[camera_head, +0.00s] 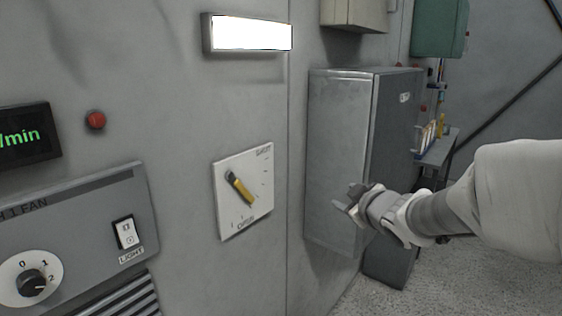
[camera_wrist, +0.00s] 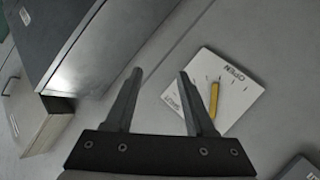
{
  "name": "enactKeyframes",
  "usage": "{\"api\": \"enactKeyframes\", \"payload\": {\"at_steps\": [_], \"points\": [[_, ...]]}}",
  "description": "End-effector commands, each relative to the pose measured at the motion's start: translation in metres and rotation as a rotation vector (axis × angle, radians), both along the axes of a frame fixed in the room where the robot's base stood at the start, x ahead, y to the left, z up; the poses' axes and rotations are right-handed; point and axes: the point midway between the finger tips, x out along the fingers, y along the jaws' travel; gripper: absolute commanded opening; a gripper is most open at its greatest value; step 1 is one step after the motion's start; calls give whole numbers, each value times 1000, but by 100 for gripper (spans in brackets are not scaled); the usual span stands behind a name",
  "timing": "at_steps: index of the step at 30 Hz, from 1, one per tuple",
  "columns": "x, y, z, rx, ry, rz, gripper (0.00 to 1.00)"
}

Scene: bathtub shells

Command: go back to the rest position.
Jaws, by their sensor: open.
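My gripper (camera_head: 352,199) is at the end of my white arm, which reaches in from the right in the head view. In the wrist view my gripper (camera_wrist: 158,92) shows two dark fingers spread apart with nothing between them. A white dial plate with a yellow lever (camera_head: 240,187) is on the grey wall, left of my gripper and apart from it. The lever slants between the plate's upper and lower labels; the lower one reads OPEN. The yellow lever (camera_wrist: 214,100) also shows in the wrist view, beyond the right finger.
A grey metal cabinet (camera_head: 338,150) stands behind my gripper. A fan panel (camera_head: 75,235) with a black knob and a light switch is at the lower left. A red button (camera_head: 95,119) and a lit lamp (camera_head: 250,33) are on the wall. Speckled floor (camera_head: 375,298) shows at the lower right.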

Motion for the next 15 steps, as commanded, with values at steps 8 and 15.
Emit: {"api": "enactKeyframes", "payload": {"at_steps": [8,15], "points": [[-97,-34,22,103,213,-366,55],[-207,-27,4,290,478,-557,55]]}}
